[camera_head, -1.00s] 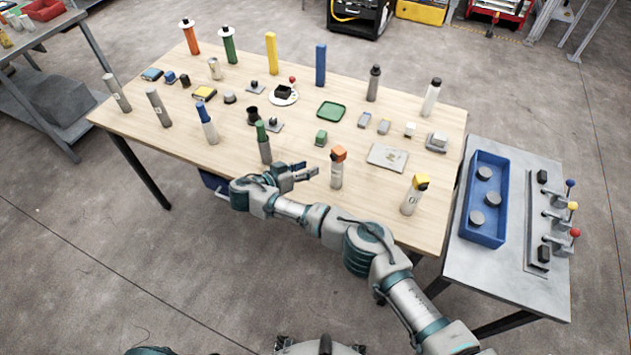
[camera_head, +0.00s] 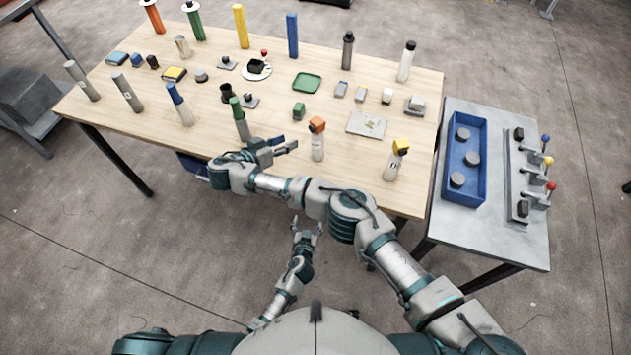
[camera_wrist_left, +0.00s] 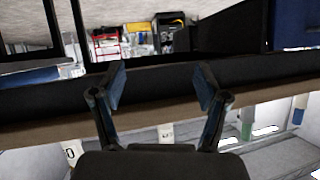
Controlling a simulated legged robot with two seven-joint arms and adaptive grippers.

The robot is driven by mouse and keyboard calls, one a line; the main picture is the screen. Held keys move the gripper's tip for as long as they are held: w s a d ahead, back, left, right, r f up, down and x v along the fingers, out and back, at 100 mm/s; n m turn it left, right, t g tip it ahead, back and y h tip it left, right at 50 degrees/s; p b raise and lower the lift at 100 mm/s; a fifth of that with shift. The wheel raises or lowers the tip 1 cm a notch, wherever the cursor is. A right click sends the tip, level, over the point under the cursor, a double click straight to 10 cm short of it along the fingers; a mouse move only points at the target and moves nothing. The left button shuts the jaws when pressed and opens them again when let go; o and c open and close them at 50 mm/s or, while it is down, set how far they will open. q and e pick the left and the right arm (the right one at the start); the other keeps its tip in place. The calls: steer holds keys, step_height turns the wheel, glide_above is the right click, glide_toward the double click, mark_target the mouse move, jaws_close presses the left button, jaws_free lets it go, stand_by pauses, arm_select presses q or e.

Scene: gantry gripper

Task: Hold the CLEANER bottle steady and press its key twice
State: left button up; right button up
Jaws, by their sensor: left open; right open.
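An orange-topped bottle (camera_head: 317,146) and a yellow-topped bottle (camera_head: 394,166) stand upright near the table's front edge; I cannot read their labels, so I cannot tell which is the CLEANER bottle. My right gripper (camera_head: 285,147) is open and empty at the front edge, between the green-topped bottle (camera_head: 241,124) and the orange-topped one, apart from the latter. My left gripper (camera_head: 307,225) is open and empty, lower in the picture, in front of the table. In the left wrist view its open fingers (camera_wrist_left: 160,88) have nothing between them.
The wooden table (camera_head: 270,112) holds several other bottles, blocks and a green tray (camera_head: 306,83). A grey side table (camera_head: 427,222) at the right carries a blue bin (camera_head: 481,160) and levers. Floor in front is clear around my left arm.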

mark_target(317, 142)
arm_select(q)
steer(key=w+d+r+n+t, duration=0.1)
steer(key=w+r+t, duration=0.15)
steer(key=r, duration=0.85)
steer(key=w+d+r+n+t, duration=0.2)
steer(key=r+t, duration=0.1)
steer(key=r, duration=0.7)
steer(key=shift+y, duration=0.4)
steer(key=w, duration=1.7)
steer(key=shift+d+r, duration=0.15)
steer(key=shift+r, duration=0.05)
steer(key=c, duration=1.3)
jaws_close()
arm_select(e)
steer(key=shift+c, duration=0.9)
arm_select(q)
steer(key=shift+s, duration=0.1)
arm_select(e)
jaws_close()
